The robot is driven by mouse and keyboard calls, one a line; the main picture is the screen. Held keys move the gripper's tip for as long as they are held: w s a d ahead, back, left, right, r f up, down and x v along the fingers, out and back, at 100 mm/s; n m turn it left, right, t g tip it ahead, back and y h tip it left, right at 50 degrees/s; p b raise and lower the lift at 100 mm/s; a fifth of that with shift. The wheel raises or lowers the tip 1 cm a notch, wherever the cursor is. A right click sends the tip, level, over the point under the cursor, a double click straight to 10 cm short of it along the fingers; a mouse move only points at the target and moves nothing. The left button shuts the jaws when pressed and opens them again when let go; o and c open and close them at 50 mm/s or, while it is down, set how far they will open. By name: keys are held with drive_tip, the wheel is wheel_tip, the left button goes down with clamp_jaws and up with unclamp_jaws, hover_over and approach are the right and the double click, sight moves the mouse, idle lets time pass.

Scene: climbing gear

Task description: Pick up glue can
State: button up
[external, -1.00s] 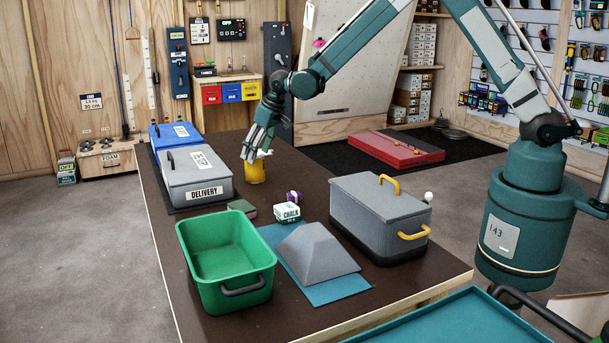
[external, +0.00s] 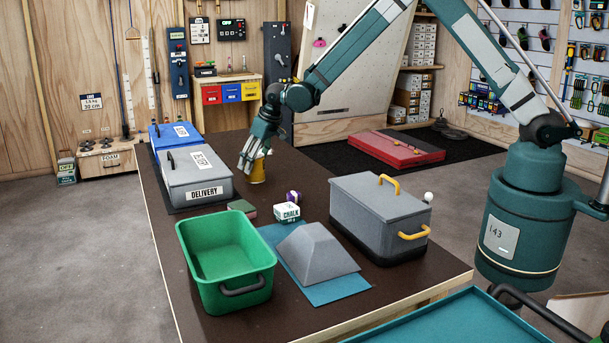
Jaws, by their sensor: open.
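The glue can is a small yellow-orange can (external: 258,174) standing upright on the dark table behind the chalk box. My gripper (external: 247,164) is at the can, with its fingers pointing down beside and partly in front of the can's upper left. The fingers hide part of the can, including much of its top. The gripper is open; whether a finger touches the can I cannot tell.
A grey delivery box (external: 197,182) stands close to the left of the can. A purple and white ball (external: 293,197), a chalk box (external: 287,212) and a green block (external: 242,208) lie in front. A green tub (external: 222,262), a grey pyramid (external: 317,252) and a lidded grey bin (external: 377,215) are nearer.

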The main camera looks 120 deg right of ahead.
drive_tip(key=c, duration=1.3)
drive_tip(key=shift+r, duration=0.1)
drive_tip(key=shift+r+p, duration=0.3)
drive_tip(key=shift+r, duration=4.6)
